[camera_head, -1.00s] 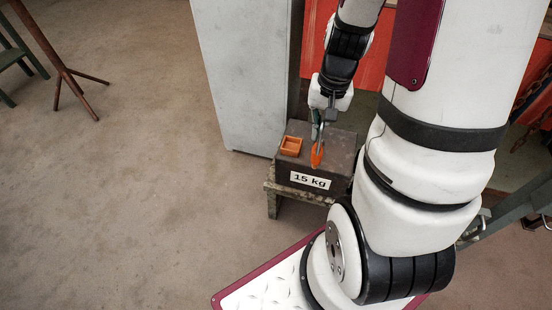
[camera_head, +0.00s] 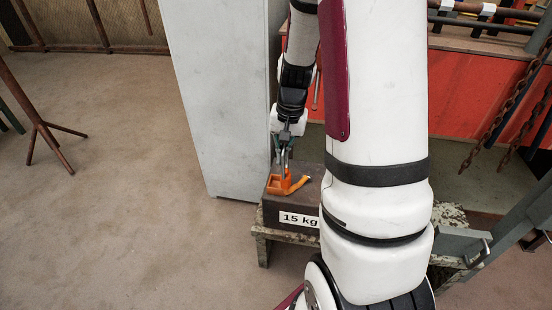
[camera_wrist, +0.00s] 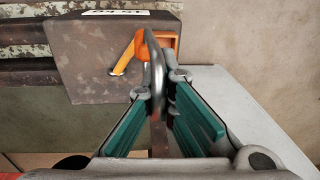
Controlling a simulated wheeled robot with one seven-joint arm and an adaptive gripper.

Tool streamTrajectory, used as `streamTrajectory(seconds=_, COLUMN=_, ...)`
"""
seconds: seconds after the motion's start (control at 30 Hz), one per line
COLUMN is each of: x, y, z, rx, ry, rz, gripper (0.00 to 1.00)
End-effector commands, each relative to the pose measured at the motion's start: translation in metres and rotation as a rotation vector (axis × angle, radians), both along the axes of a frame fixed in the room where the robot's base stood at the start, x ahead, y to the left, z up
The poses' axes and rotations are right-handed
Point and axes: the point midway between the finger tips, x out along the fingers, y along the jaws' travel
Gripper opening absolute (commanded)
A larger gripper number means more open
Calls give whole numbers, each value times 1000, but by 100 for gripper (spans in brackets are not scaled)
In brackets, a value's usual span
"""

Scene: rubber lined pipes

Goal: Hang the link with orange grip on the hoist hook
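My gripper (camera_head: 286,165) reaches down over the dark 15 kg block (camera_head: 300,217). In the wrist view its green-padded fingers (camera_wrist: 160,88) close in around a grey curved metal link (camera_wrist: 156,65), which passes between the fingertips. The link's orange grip (camera_wrist: 127,56) is at its far end, slanted, low over the block. In the head view the orange grip (camera_head: 298,186) shows beside and partly overlapping a small orange tray (camera_head: 272,187). Whether the grip touches the block or the tray is hard to tell. I cannot make out the hoist hook.
A tall pale grey cabinet (camera_head: 215,100) stands close to the left of the gripper. The block rests on a worn stand (camera_head: 264,245). Rusty chains (camera_head: 497,115) hang at the right before a red panel (camera_head: 460,90). Open floor lies to the left.

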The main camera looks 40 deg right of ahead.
Motion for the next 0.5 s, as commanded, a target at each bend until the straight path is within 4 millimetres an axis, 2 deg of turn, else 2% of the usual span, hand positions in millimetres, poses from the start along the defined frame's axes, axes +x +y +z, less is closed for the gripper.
streamTrajectory(seconds=0.1, x=20, y=-5, z=-3, rx=-1, ry=-1, rz=2, gripper=0)
streamTrajectory(seconds=0.4, x=40, y=-11, z=-4, rx=-1, ry=-1, rz=2, gripper=0)
streamTrajectory(seconds=0.5, x=38, y=-11, z=-23, rx=1, ry=2, rz=0, gripper=0)
